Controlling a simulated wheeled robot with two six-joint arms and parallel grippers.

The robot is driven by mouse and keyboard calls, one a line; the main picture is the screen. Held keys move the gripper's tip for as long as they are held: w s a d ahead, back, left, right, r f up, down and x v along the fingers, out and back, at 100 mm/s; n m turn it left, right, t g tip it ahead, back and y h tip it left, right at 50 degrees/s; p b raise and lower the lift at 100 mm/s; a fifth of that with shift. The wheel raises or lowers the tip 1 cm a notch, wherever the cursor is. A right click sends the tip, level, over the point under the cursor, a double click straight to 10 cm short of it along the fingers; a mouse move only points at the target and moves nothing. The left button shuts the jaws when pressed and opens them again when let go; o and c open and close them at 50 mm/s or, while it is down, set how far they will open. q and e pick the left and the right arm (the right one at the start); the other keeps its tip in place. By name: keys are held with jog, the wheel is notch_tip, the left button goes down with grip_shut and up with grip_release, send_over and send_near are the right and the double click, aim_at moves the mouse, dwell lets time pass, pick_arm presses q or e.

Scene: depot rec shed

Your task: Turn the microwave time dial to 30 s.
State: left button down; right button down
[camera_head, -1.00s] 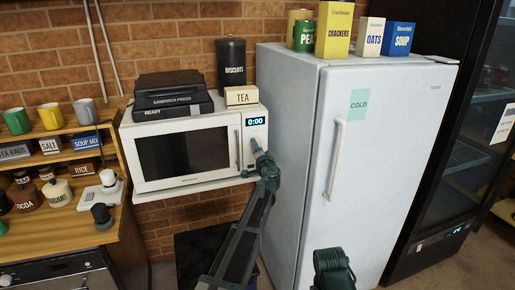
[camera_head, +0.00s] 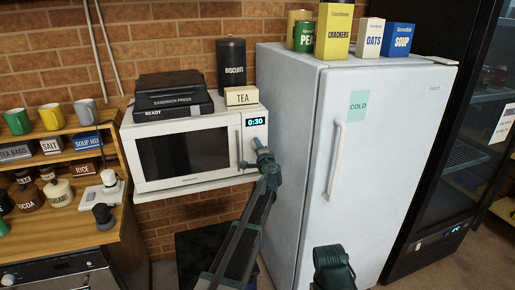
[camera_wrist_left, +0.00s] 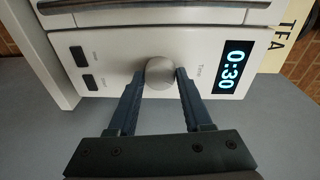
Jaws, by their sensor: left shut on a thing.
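The white microwave (camera_head: 209,124) stands on a wall shelf with its door shut. Its display (camera_head: 256,121) reads 0:30, and the same display shows in the left wrist view (camera_wrist_left: 234,68). My left gripper (camera_head: 259,147) is at the microwave's right-hand control panel. In the left wrist view the round silver time dial (camera_wrist_left: 159,71) sits between the two fingers of the left gripper (camera_wrist_left: 160,80), which is shut on it. Two dark buttons (camera_wrist_left: 86,68) are on the panel beside the dial. In the head view the gripper mostly hides the dial. A right gripper cannot be made out.
A black sandwich press (camera_head: 174,98), a TEA box (camera_head: 241,96) and a BISCUITS tin (camera_head: 231,67) stand on the microwave. The white fridge (camera_head: 390,170) stands close to its right. Wooden shelves (camera_head: 122,190) with mugs and jars are at left.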

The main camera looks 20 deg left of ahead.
pick_arm(q)
jog(key=shift+c, duration=1.6)
grip_release()
jog(key=f+v, duration=0.1)
jog(key=v, duration=1.3)
jog(key=shift+r+p, duration=0.4)
jog(key=shift+p, duration=0.05)
jog(key=s+d+f+n+g+h+p, duration=0.1)
jog(key=s+d+f+n+g, duration=0.1)
jog(key=s+f+n+g, duration=0.85)
jog(key=s+d+f+m+g+h, duration=0.1)
jog(key=s+d, duration=0.3)
jog(key=s, duration=0.4)
jog(key=s+d+f+g+h+p, duration=0.1)
jog(key=s+d+f+g+h, duration=0.1)
jog(key=s, duration=0.7)
jog(key=s+d+f+m+g+h, duration=0.1)
jog(key=s+d+f, duration=0.3)
jog(key=s, duration=0.4)
jog(key=shift+s+d+f+m+g+h, duration=0.3)
jog(key=shift+d+g+h, duration=0.25)
jog(key=shift+d+h, duration=0.35)
